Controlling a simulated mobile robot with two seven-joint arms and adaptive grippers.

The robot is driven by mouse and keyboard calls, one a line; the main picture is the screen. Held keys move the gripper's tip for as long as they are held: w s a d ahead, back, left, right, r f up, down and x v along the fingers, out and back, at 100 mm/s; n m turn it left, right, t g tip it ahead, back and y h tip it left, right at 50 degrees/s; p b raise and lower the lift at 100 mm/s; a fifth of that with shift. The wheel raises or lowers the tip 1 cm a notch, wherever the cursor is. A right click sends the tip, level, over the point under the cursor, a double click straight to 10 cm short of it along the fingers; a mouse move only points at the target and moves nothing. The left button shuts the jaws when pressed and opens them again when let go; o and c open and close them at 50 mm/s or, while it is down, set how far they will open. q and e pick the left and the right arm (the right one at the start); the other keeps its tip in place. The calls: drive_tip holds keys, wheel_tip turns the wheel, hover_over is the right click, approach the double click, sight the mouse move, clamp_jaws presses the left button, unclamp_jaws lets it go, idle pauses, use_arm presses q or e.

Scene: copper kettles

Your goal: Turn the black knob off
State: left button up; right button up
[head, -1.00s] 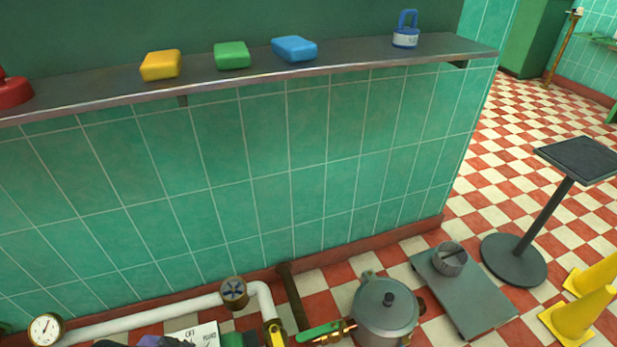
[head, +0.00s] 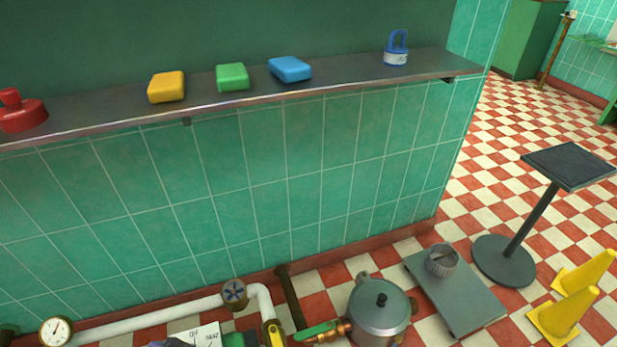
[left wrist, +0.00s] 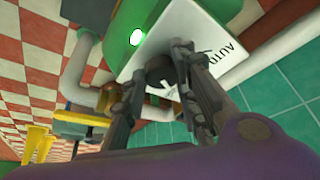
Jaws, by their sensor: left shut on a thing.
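The black knob (left wrist: 158,67) sits on a white plate (left wrist: 205,28) lettered "AUTO" in the left wrist view. My left gripper (left wrist: 160,58) is shut on the knob, with one finger on each side. The fingers hide part of the knob, so its exact pointing direction is hard to tell. In the head view the white plate (head: 207,332) shows at the bottom edge with "OFF" lettering, and the knob cannot be made out there. My right gripper is not in view.
A metal kettle (head: 380,315) stands to the right, near a green lever (head: 315,332). A shelf (head: 340,84) holds coloured blocks above.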

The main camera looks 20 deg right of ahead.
use_arm(q)
drive_tip(key=shift+s+d+r+n+p, duration=0.1)
drive_tip(key=shift+s+d+n+p, duration=0.35)
drive_tip(key=shift+n+p, duration=0.45)
drive_tip(key=shift+d+n+t+y+p, duration=0.1)
drive_tip(key=shift+n+t+y+p, duration=0.25)
drive_tip(key=shift+n+p, duration=0.4)
drive_tip(key=shift+f+n+y+p, duration=0.2)
drive_tip(key=shift+n+y+p, duration=0.15)
drive_tip(key=shift+n+p, duration=0.55)
drive_tip(key=shift+d, duration=0.1)
drive_tip(key=shift+f, duration=0.1)
drive_tip(key=o, duration=1)
drive_tip(key=shift+w, duration=0.1)
drive_tip(key=shift+w+a, duration=0.1)
drive_tip(key=shift+a, duration=0.1)
